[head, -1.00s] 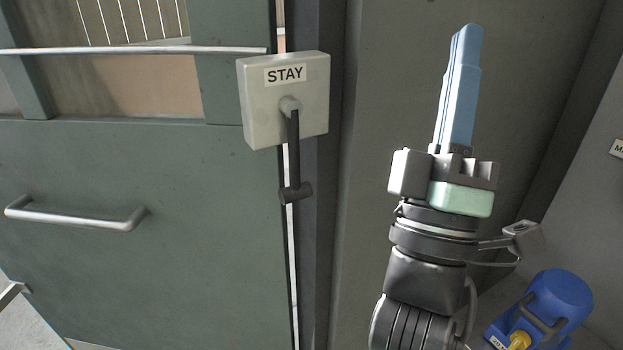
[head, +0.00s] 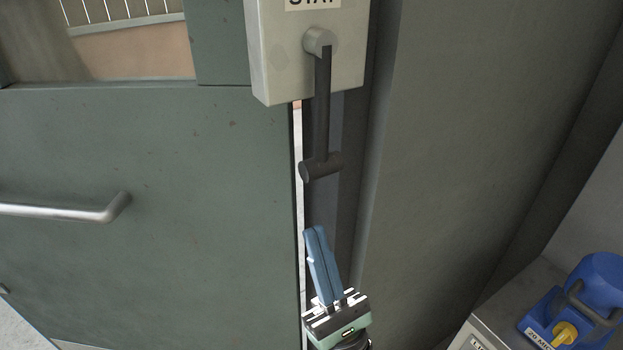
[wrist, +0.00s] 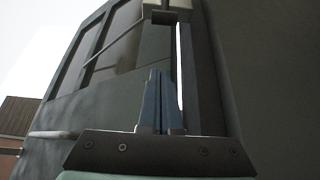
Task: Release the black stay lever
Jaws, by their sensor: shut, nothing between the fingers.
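The black stay lever (head: 321,115) hangs straight down from a round pivot on the pale STAY box (head: 290,60) in the head view. Its lower end carries a short black crossbar grip (head: 321,166). My gripper (head: 314,230) is below the crossbar, pointing up, with its blue fingers shut together and empty. A gap shows between the fingertips and the crossbar in the head view. In the wrist view the shut fingers (wrist: 157,75) point up towards the dark end of the lever (wrist: 163,17), under the pale box (wrist: 165,5).
A green door (head: 150,170) with a metal bar handle (head: 70,210) fills the left. A narrow bright gap runs between it and the dark post. A plain grey-green panel (head: 460,150) is at right. A blue device with a yellow knob (head: 565,333) sits at lower right.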

